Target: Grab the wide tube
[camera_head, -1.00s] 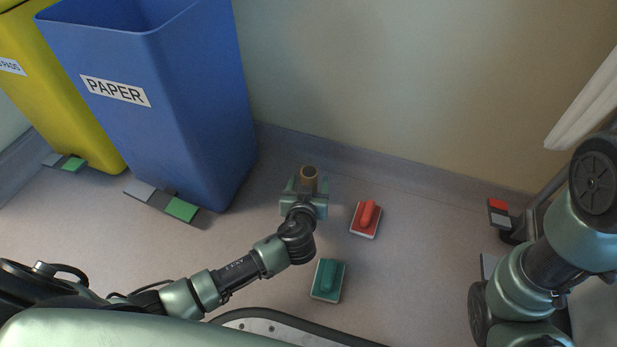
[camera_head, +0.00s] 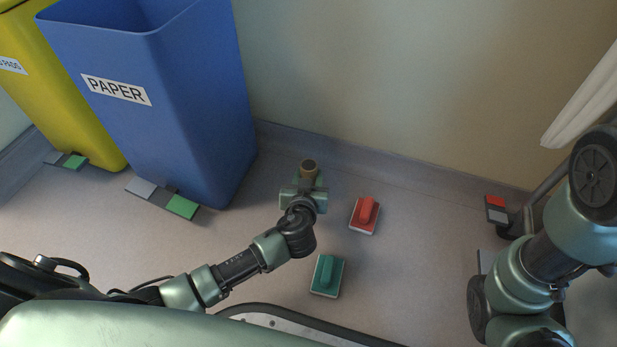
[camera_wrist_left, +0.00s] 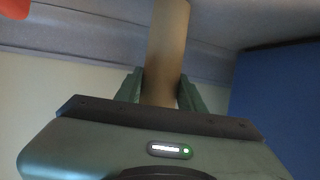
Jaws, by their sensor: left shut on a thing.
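The wide tube (camera_head: 309,166) is brown, with a dark open end facing up in the head view. My left gripper (camera_head: 308,184) is shut on it, near the wall's foot. In the left wrist view the tan tube (camera_wrist_left: 167,45) runs up out of the picture from between the two green fingers of the left gripper (camera_wrist_left: 159,92). The fingers touch its sides. The tube's lower part is hidden by the gripper in the head view. My right arm shows at the right, but its gripper is not in view.
A blue paper bin (camera_head: 190,100) and a yellow bin (camera_head: 75,125) stand at the left.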

